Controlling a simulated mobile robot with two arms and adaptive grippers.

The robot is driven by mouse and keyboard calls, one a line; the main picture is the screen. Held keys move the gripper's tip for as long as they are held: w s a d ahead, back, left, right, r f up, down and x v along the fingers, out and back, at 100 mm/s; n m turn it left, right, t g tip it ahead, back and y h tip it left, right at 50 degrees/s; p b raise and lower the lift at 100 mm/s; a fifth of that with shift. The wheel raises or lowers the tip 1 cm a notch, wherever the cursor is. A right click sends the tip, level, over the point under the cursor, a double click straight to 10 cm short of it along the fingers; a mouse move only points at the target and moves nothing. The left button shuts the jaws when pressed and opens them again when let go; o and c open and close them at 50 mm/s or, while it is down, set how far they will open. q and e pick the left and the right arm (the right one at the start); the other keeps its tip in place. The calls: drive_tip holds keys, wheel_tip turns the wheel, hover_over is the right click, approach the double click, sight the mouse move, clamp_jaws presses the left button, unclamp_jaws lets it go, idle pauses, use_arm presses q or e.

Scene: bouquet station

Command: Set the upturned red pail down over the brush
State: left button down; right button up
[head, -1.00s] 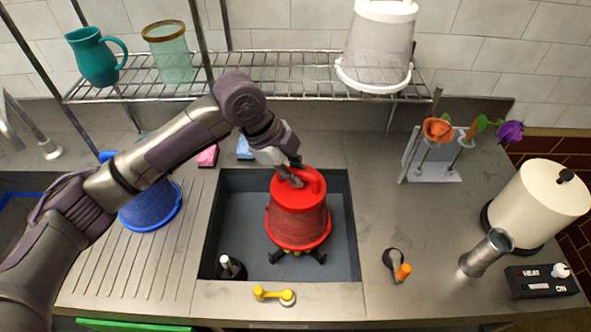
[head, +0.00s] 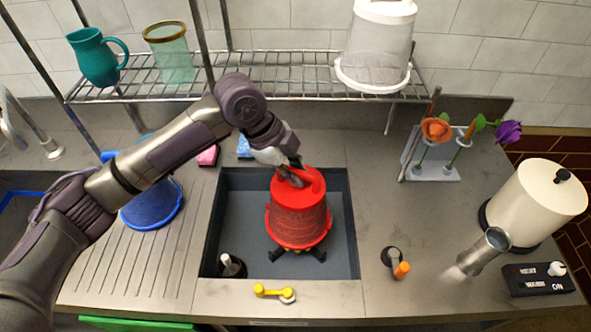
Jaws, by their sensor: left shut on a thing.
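The upturned red pail (head: 298,222) is over the sunken grey basin, its wide rim down. My left gripper (head: 297,178) is shut on the pail's top end, at its red handle. Dark feet or arms of a thing under the pail stick out below its rim; this may be the brush's stand, and the brush itself is hidden by the pail. I cannot tell whether the rim rests on anything. My right gripper is not in view.
The basin (head: 233,205) has free room left of the pail. A black and white knob (head: 231,265) stands at its front left corner, with a yellow lever (head: 268,291) on the front edge. An upturned blue pail (head: 152,207) stands on the drainboard. A wire shelf (head: 270,75) is behind.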

sight(296, 194)
use_arm(q)
drive_tip(key=shift+f, duration=0.45)
drive_tip(key=shift+f+b, duration=0.3)
drive_tip(key=shift+f, duration=1.15)
drive_tip(key=shift+f+b, duration=0.1)
drive_tip(key=shift+b, duration=0.2)
drive_tip(key=shift+f, duration=0.55)
drive_tip(key=shift+f+b, duration=0.45)
drive_tip(key=shift+f, duration=0.7)
drive_tip(key=c, duration=1)
unclamp_jaws()
drive_tip(key=shift+c, duration=0.2)
